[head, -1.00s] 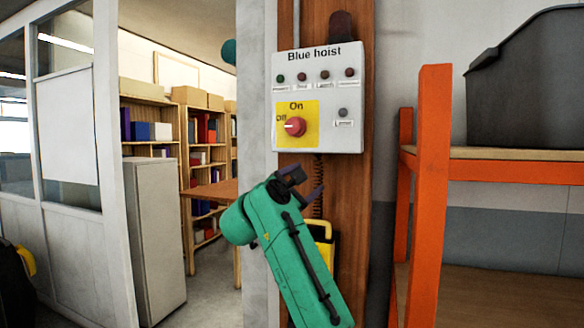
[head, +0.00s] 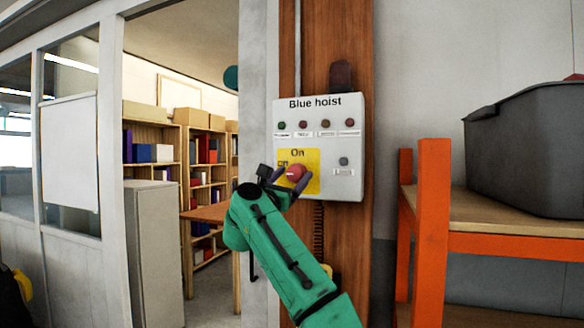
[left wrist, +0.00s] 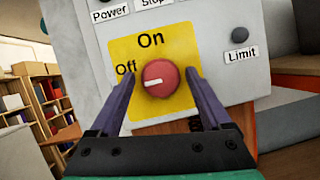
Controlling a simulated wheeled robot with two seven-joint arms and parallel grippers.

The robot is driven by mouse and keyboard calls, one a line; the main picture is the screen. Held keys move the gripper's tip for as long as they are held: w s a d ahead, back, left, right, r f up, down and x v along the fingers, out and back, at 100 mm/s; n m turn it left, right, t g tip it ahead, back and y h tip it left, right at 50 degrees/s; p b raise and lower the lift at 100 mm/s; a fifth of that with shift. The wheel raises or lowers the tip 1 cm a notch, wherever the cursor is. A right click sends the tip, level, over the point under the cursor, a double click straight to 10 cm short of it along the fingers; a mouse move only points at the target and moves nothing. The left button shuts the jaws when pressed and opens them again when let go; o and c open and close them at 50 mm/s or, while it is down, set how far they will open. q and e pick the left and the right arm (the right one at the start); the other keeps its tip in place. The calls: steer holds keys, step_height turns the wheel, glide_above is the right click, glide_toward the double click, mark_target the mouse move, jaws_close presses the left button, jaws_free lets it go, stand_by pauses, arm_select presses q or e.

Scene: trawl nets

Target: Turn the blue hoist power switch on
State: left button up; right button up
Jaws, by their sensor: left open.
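The Blue hoist control box (head: 350,185), light grey, is mounted on a wooden post. Its red rotary switch (head: 296,172) sits on a yellow plate (head: 312,157) marked On at the top and Off at the left. In the left wrist view the red switch (left wrist: 163,79) has a white mark pointing left, towards Off. My left gripper (head: 288,177) is open in front of the switch. In the left wrist view its purple fingers (left wrist: 161,76) stand on either side of the knob; I cannot tell whether they touch it. My right gripper is not in view.
An orange-framed shelf (head: 434,220) with a dark grey bin (head: 530,150) stands to the right. A grey cabinet (head: 155,240) and bookshelves show through the opening at the left. Several small indicators and a Limit button (head: 343,160) share the box.

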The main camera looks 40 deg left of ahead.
arm_select(q)
steer(key=shift+s, duration=0.1)
jaws_close()
steer(key=shift+m, duration=0.4)
steer(key=shift+m+h+b, duration=0.55)
steer(key=shift+m+h, duration=0.05)
steer(key=shift+m, duration=0.1)
steer(key=m+h+b, duration=0.1)
steer(key=m, duration=0.2)
steer(key=shift+h, duration=0.3)
steer(key=m+h, duration=0.1)
steer(key=m, duration=0.1)
steer(key=m+g, duration=0.1)
steer(key=m, duration=0.2)
steer(key=shift+r+h, duration=0.15)
steer(key=shift+h, duration=0.25)
steer(key=m, duration=0.2)
steer(key=m+g+h, duration=0.1)
steer(key=m, duration=0.2)
steer(key=shift+s+a+r+g, duration=0.1)
steer(key=shift+r+g, duration=0.1)
steer(key=shift+g, duration=0.1)
steer(key=m+g+p, duration=0.2)
steer(key=m, duration=0.3)
steer(key=shift+r+m, duration=0.15)
steer(key=shift+m, duration=0.15)
